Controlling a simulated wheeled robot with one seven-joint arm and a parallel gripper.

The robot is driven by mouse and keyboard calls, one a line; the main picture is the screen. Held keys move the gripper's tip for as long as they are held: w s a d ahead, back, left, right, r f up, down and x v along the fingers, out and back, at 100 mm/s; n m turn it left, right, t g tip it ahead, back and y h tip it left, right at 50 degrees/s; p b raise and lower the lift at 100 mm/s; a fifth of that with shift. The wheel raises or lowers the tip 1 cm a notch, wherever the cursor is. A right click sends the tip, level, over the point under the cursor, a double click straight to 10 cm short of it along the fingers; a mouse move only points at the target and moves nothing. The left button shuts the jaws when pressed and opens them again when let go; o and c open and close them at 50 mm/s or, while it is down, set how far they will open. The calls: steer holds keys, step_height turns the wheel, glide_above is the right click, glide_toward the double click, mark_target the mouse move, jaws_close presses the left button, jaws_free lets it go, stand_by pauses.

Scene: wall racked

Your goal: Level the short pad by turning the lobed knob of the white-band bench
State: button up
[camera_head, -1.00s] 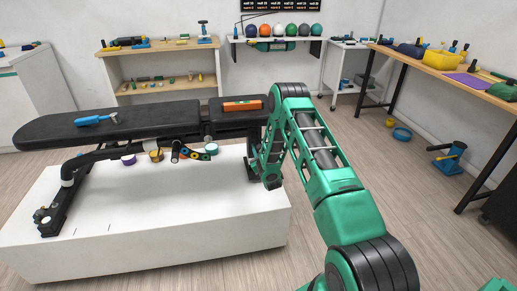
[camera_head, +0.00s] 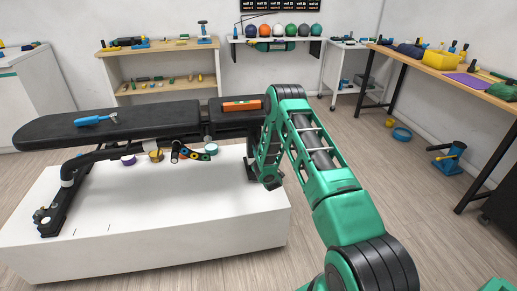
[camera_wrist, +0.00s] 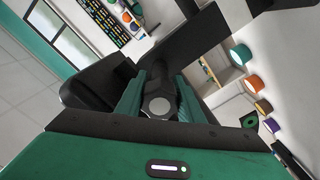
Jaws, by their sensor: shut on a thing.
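The bench has a long black pad (camera_head: 110,124) and a short black pad (camera_head: 232,116) at its right end. An orange level (camera_head: 242,105) lies on the short pad; its bubble is too small to read. In the wrist view, my gripper (camera_wrist: 157,88) is shut on a dark knob with a round grey cap (camera_wrist: 160,106). The green fingers stand on either side of it, and its lobes are mostly hidden. In the head view, my arm hides the gripper and the knob, below the short pad's right end.
The bench stands on a white platform (camera_head: 150,230). A blue-handled tool (camera_head: 95,119) lies on the long pad. Coloured discs and a curved plate with holes (camera_head: 195,154) are under the pads.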

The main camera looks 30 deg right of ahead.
steer(key=o, duration=1)
steer(key=shift+o, duration=0.2)
steer(key=v, duration=1)
steer(key=shift+s+a, duration=0.15)
steer(key=shift+s, duration=0.2)
